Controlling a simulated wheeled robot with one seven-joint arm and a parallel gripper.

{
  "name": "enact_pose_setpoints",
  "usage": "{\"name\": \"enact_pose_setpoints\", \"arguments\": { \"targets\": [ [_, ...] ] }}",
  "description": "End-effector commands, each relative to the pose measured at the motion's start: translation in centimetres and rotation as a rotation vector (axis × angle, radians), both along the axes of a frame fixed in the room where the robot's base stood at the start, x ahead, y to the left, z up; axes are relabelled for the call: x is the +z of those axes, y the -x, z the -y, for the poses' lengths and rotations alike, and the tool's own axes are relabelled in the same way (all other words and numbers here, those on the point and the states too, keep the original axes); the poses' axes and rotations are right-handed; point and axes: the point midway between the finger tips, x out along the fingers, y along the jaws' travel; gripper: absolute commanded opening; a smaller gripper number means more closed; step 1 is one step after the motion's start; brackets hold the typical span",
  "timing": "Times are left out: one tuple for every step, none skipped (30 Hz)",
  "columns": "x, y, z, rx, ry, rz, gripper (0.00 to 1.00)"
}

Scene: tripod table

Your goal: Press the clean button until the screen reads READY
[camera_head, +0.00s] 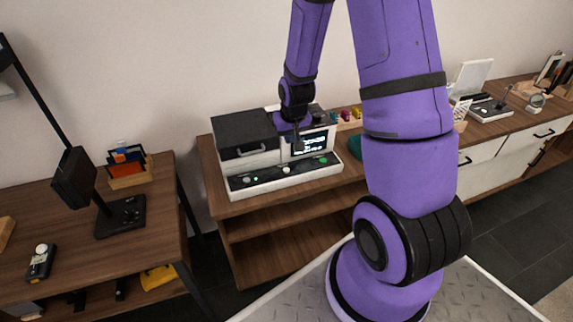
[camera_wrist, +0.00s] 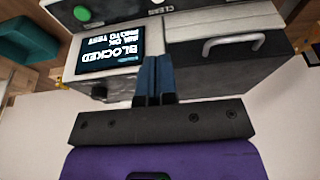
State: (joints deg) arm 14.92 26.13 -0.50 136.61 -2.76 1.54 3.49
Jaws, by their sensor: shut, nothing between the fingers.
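The machine (camera_head: 255,160) is a white and dark grey box on a wooden cabinet. Its lit screen (camera_head: 309,146) shows upside down in the wrist view (camera_wrist: 110,50) and reads BLOCKED, with smaller lines of text. A pale round button (camera_head: 286,170) is on the front strip. In the wrist view that button (camera_wrist: 157,2) is cut by the top edge, beside a label that looks like CLEAN. A green button (camera_wrist: 81,13) is on the same strip. My gripper (camera_head: 297,145) is shut and empty, over the machine beside the screen, apart from the buttons.
The machine's dark lid and handle (camera_wrist: 230,42) are beside my fingers. A teal object (camera_head: 355,146) and a rack of coloured items (camera_head: 346,117) stand right of the machine. A desk with a black lamp (camera_head: 76,180) is at left.

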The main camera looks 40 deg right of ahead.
Motion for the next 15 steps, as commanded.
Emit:
{"name": "enact_pose_setpoints", "arguments": {
  "targets": [
    [-0.2,0.0,0.0,0.0,0.0,-0.001,0.0],
    [-0.4,-0.1,0.0,0.0,-0.001,-0.002,0.0],
    [-0.8,-0.1,0.0,0.0,-0.001,-0.003,0.0],
    [-1.0,-0.2,0.1,0.0,-0.001,-0.004,0.0],
    [-1.3,-0.3,0.1,0.0,-0.001,-0.004,0.0],
    [-1.8,-0.4,0.1,0.0,-0.001,-0.004,0.0],
    [-2.2,-0.5,0.1,0.0,-0.001,-0.004,0.0],
    [-2.5,-0.6,0.2,0.0,-0.001,-0.004,0.0],
    [-3.1,-0.8,0.2,0.0,-0.001,-0.004,0.0],
    [-3.5,-0.9,0.3,0.0,-0.001,-0.004,0.0],
    [-3.9,-1.0,0.3,0.0,-0.001,-0.003,0.0],
    [-4.5,-1.1,0.3,0.0,-0.001,-0.005,0.0],
    [-4.9,-1.2,0.4,0.0,-0.001,-0.004,0.0],
    [-5.3,-1.3,0.4,0.0,-0.001,-0.004,0.0],
    [-5.8,-1.5,0.4,0.0,-0.001,-0.004,0.0]
  ]
}}
